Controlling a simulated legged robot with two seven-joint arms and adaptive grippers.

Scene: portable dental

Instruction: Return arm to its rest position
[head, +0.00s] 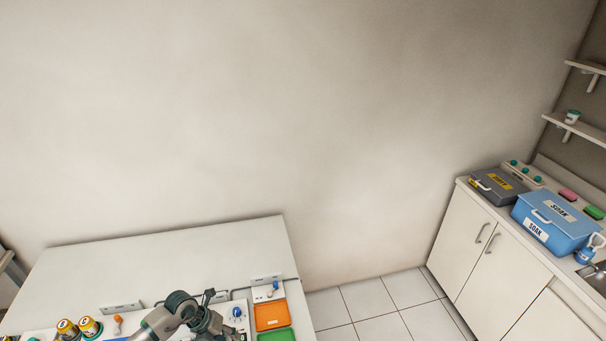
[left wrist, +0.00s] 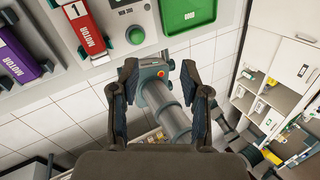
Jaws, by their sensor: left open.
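My left gripper (left wrist: 160,78) shows in the left wrist view with its two dark fingers spread apart. No grasped object shows between them. A grey cylindrical link with an orange button, which looks like part of my own body, lies behind the gap. In the head view, a bent grey arm of mine reaches over the front of the white table (head: 170,255) at the bottom edge. A small dark part stands up at its end, but its fingers cannot be made out there. My right gripper is not recognisable in either view.
Gold cans (head: 88,326), an orange tray (head: 271,316) and a green tray (head: 276,335) are near the arm. A blue SOAK box (head: 537,230) and grey case (head: 483,187) stand on the right counter. Red (left wrist: 85,28) and purple (left wrist: 17,57) motor modules show in the left wrist view.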

